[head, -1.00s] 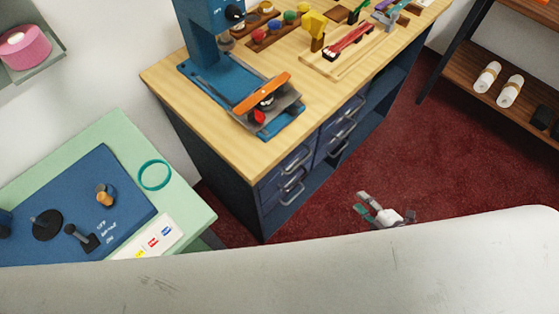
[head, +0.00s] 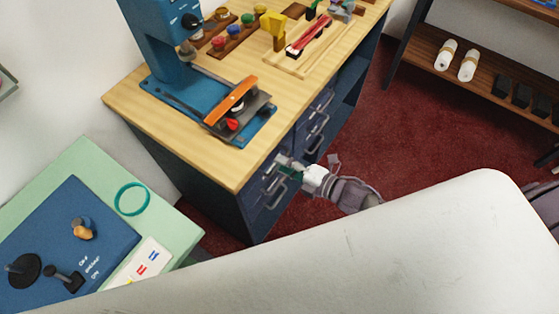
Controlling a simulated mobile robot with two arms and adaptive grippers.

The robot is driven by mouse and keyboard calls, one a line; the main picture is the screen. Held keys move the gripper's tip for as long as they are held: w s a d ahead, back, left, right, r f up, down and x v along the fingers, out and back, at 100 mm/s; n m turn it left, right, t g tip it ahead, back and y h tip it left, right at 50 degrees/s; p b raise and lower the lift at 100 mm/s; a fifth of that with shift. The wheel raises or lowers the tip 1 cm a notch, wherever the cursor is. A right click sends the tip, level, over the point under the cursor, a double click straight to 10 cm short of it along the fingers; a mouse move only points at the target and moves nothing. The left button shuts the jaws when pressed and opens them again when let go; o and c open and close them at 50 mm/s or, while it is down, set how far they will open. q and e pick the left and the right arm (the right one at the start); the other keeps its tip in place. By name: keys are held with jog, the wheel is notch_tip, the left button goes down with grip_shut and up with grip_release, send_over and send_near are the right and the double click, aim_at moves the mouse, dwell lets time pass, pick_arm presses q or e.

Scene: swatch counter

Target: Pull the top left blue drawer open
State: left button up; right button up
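The blue drawers are set in the front of a dark blue workbench with a wooden top (head: 190,145). The top left blue drawer (head: 256,186) looks shut, and my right gripper partly hides its front and metal handle. My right gripper (head: 284,166) is at the upper part of the left drawer column, close to the handle. Its fingers look apart, with nothing visibly held; whether they touch the handle I cannot tell. My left gripper is not in view.
A blue press (head: 175,85) and an orange-handled tool (head: 231,100) stand on the benchtop. A green table (head: 80,165) with a blue panel is at left. A shelf (head: 425,55) stands at right. Dark red carpet (head: 400,145) is clear before the bench.

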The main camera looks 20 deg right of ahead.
jog(key=shift+x, duration=1)
grip_shut()
